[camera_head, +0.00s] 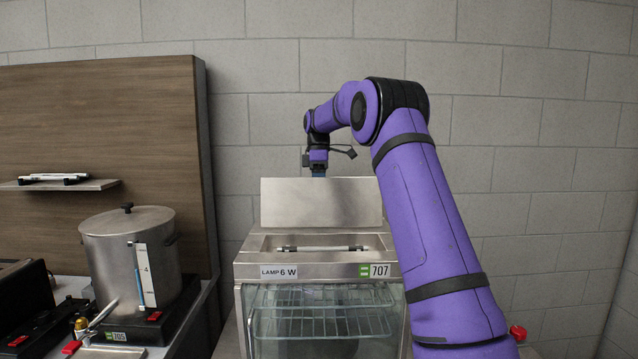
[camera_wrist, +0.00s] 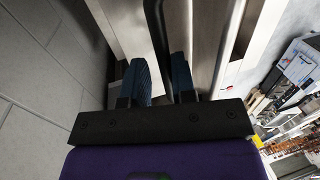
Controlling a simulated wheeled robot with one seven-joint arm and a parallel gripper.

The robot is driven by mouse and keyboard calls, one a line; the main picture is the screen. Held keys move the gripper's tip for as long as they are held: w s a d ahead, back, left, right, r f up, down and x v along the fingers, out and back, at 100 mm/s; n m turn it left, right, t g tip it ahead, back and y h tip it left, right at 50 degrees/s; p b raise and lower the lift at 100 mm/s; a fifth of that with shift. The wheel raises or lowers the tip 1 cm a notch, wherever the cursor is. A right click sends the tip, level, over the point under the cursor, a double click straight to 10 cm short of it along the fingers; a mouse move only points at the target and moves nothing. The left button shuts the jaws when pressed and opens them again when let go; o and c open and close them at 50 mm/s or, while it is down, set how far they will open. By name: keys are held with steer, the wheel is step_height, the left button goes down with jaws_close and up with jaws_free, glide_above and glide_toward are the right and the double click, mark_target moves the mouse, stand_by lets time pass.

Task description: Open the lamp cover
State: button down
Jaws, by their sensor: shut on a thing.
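The lamp cover (camera_head: 320,203) is a flat steel panel standing raised at the back of the warmer's top. The warmer (camera_head: 248,272) is a steel cabinet with a glass front, labelled "LAMP 6 W" and "707". A pale tube with dark ends (camera_head: 320,248) lies in the recess in front of the cover. My gripper (camera_head: 318,173) is at the cover's top edge, its tips partly hidden there. In the wrist view my gripper (camera_wrist: 159,65) has its blue fingers shut on a thin part of the cover (camera_wrist: 125,28); the exact grip spot is hard to make out.
A large steel pot (camera_head: 110,255) stands on a base at the left. A wooden panel (camera_head: 110,120) with a small shelf (camera_head: 100,184) stands behind it. A block wall (camera_head: 290,110) is close behind the cover. My arm fills the right side.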

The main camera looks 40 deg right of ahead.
steer(key=shift+w+d+f, duration=0.2)
steer(key=shift+d+f, duration=0.15)
steer(key=shift+f, duration=0.05)
steer(key=c, duration=1.2)
jaws_free()
steer(key=shift+w, duration=0.1)
steer(key=shift+o, duration=0.2)
steer(key=shift+w, duration=0.15)
steer(key=shift+r, duration=0.1)
steer(key=v, duration=1)
steer(key=shift+r, duration=0.25)
